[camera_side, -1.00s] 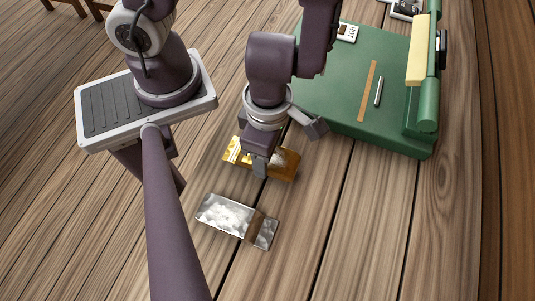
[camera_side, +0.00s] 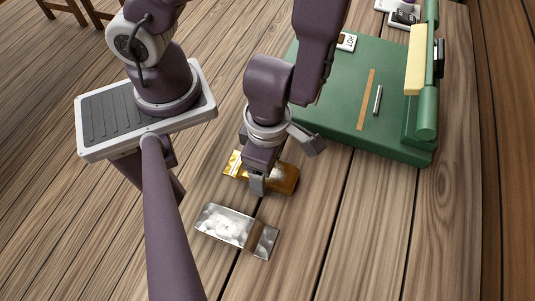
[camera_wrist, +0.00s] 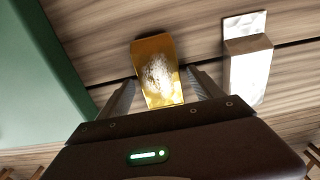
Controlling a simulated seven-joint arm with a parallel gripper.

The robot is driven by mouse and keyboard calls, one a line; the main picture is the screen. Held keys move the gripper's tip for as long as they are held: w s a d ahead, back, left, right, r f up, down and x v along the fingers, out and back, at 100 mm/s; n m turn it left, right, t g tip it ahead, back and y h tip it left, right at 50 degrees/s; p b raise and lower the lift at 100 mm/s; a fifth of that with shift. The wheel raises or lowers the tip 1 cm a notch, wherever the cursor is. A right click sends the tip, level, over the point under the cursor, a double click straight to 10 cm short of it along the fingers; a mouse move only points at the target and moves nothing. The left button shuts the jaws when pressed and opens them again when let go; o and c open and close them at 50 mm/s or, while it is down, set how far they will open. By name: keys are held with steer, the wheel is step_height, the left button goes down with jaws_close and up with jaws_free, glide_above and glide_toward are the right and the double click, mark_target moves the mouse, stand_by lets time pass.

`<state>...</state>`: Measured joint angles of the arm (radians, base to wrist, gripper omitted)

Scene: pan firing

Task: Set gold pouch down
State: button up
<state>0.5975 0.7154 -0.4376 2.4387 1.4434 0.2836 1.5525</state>
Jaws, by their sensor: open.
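The gold pouch (camera_side: 284,178) lies on the wooden table below my gripper (camera_side: 258,184), which partly covers it in the side view. In the wrist view the gold pouch (camera_wrist: 158,70) shows between the two spread fingers of my gripper (camera_wrist: 163,90), with a gap at each side near its lower end. The gripper is open. I cannot tell how far the fingertips are above the table, and the far finger is hidden in the side view.
A silver pouch (camera_side: 226,224) with a brown band lies in front of the gold one, and also in the wrist view (camera_wrist: 248,75). A green machine (camera_side: 335,95) with a yellow pad (camera_side: 417,55) stands at the right back. Bare table lies right of the pouches.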

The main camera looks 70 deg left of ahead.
step_height(320, 180, up, 12)
steer(key=w+a+r+n+t+y, duration=0.1)
steer(key=w+a+r+n, duration=0.2)
steer(key=n, duration=0.6)
steer(key=w+a+r+n+t+y, duration=0.1)
steer(key=a+r+n, duration=0.1)
steer(key=a+n, duration=0.55)
step_height(320, 180, up, 10)
steer(key=s+a+n+t+h, duration=0.1)
steer(key=n, duration=1.3)
steer(key=s+a+n+t+h, duration=0.1)
steer(key=n+t, duration=0.1)
steer(key=n, duration=1.2)
steer(key=shift+a+t, duration=0.3)
steer(key=shift+a, duration=0.05)
steer(key=shift+n, duration=0.25)
